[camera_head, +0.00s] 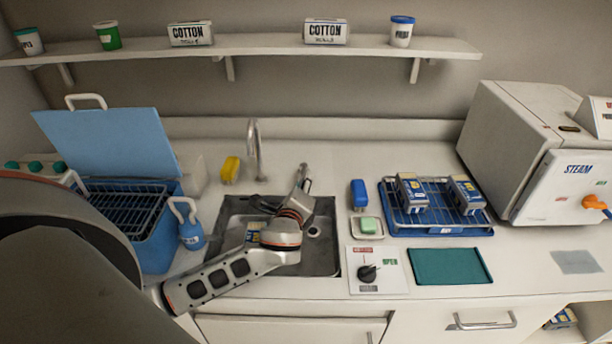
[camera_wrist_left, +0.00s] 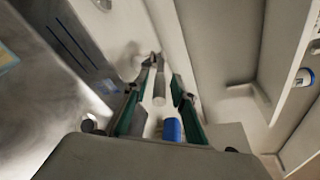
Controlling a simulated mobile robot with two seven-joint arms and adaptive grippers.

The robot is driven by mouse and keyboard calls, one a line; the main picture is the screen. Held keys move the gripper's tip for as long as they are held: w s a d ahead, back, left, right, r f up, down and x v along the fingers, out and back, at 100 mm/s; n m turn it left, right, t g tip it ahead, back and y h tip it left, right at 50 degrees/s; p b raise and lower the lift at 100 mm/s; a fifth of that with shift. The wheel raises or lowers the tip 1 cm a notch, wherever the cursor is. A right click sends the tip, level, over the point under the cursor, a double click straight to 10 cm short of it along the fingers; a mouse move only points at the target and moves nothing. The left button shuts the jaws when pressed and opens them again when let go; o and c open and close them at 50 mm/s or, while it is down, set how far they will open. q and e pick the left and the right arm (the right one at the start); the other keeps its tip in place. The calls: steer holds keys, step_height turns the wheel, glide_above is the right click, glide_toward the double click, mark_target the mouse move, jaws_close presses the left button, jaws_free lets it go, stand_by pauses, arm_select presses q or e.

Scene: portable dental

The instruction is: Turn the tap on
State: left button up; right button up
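The chrome tap spout (camera_head: 255,148) rises behind the steel sink (camera_head: 328,250) in the head view. My left gripper (camera_head: 303,178) is over the back right part of the sink, to the right of the spout and apart from it. In the left wrist view my left gripper (camera_wrist_left: 157,90) has its two fingers spread. A pale grey bar (camera_wrist_left: 159,82) shows in the gap between them; it may be the tap's lever, and I cannot tell whether a finger touches it. No water stream is visible. My right gripper is not in view.
A yellow bottle (camera_head: 230,170) stands left of the spout. A blue bottle (camera_head: 359,193) and a green soap bar (camera_head: 368,225) are right of the sink. A blue wire rack (camera_head: 440,228) holds boxes further right. A shelf (camera_head: 270,44) runs above.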

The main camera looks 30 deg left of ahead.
arm_select(q)
steer(key=x, duration=0.4)
steer(key=shift+f, duration=0.1)
steer(key=shift+w, duration=0.1)
jaws_close()
